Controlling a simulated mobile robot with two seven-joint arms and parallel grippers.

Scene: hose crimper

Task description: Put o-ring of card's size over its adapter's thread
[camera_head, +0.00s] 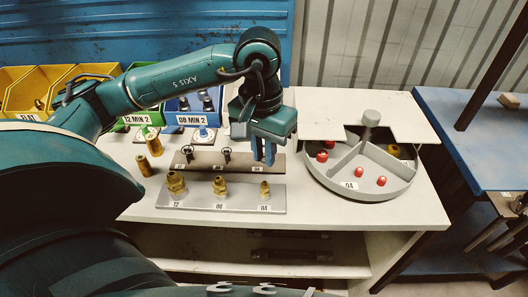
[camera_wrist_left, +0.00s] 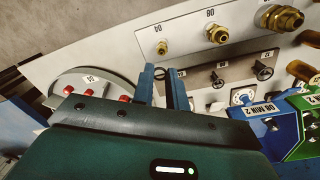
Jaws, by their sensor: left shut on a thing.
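A card reading 04 (camera_head: 348,185) is on the front of the round grey tray. Three brass adapters stand thread up on a light grey plate: 12 (camera_head: 176,183), 08 (camera_head: 220,186) and 04 (camera_head: 265,189); the smallest also shows in the wrist view (camera_wrist_left: 162,47). Behind them a dark rack (camera_head: 206,166) carries black-topped pegs at 12 (camera_head: 188,152) and 08 (camera_head: 226,153). My left gripper (camera_head: 270,160) points down at the rack's 04 end, behind the 04 adapter. My right gripper is out of view.
The round tray (camera_head: 400,190) with red pieces stands right of the rack. Blue (camera_head: 193,119) and yellow bins line the back left. Loose brass fittings (camera_head: 144,165) stand left of the rack. The bench front (camera_head: 330,215) is clear.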

